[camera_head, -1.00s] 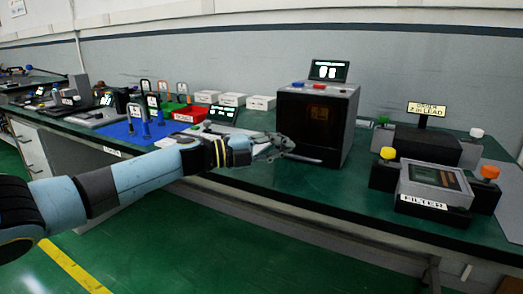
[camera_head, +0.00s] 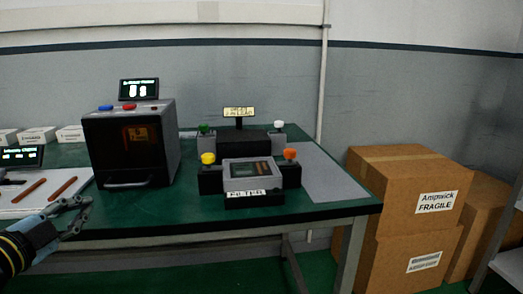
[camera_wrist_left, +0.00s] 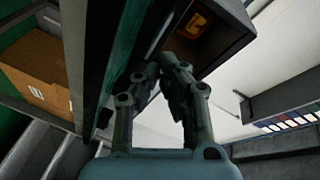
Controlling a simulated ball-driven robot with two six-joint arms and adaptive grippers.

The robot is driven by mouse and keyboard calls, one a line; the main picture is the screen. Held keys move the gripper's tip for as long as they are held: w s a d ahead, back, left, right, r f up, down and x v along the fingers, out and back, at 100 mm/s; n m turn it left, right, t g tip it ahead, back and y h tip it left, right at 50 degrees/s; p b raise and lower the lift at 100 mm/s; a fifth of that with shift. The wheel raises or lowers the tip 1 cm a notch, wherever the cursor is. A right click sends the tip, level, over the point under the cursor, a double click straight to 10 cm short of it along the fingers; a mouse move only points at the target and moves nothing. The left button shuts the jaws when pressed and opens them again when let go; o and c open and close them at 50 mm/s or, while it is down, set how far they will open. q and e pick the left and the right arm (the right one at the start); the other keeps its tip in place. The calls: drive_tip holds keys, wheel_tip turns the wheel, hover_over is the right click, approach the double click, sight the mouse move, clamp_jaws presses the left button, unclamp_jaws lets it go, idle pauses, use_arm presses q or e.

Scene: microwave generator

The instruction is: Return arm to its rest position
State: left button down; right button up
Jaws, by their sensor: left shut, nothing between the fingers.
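My left gripper (camera_head: 82,212) is at the lower left of the head view, in front of the bench. It is shut and empty, with only its wrist and fingers in the picture. In the left wrist view its fingers (camera_wrist_left: 165,75) are together, with nothing between them. A dark box-shaped machine (camera_head: 128,146) with a door handle and a small screen (camera_head: 139,89) on top stands on the green bench, just beyond and right of the gripper. My right gripper is not in view.
A device labelled FILTER (camera_head: 254,177) with coloured knobs stands on the green bench (camera_head: 325,208). A white tray (camera_head: 20,209) with brown rods lies left of the dark machine. Cardboard boxes (camera_head: 405,190) are stacked right of the bench.

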use_arm(q)
drive_tip(key=s+d+f+n+g, duration=0.3)
drive_tip(key=s+d+n+g, duration=0.15)
drive_tip(key=s, duration=0.55)
drive_tip(key=s+d+f+n+g+y, duration=0.1)
drive_tip(key=s+d+f+n+g, duration=0.3)
drive_tip(key=s, duration=0.5)
drive_tip(key=s+d+f+n+g, duration=0.25)
drive_tip(key=s+n+g, duration=0.2)
drive_tip(key=s, duration=0.55)
wheel_tip(320, 180, down, 23)
drive_tip(key=a+g, duration=0.2)
drive_tip(key=s+a+f+g, duration=0.1)
drive_tip(key=s+f, duration=1.7)
drive_tip(key=s, duration=0.2)
drive_tip(key=shift+s, duration=0.15)
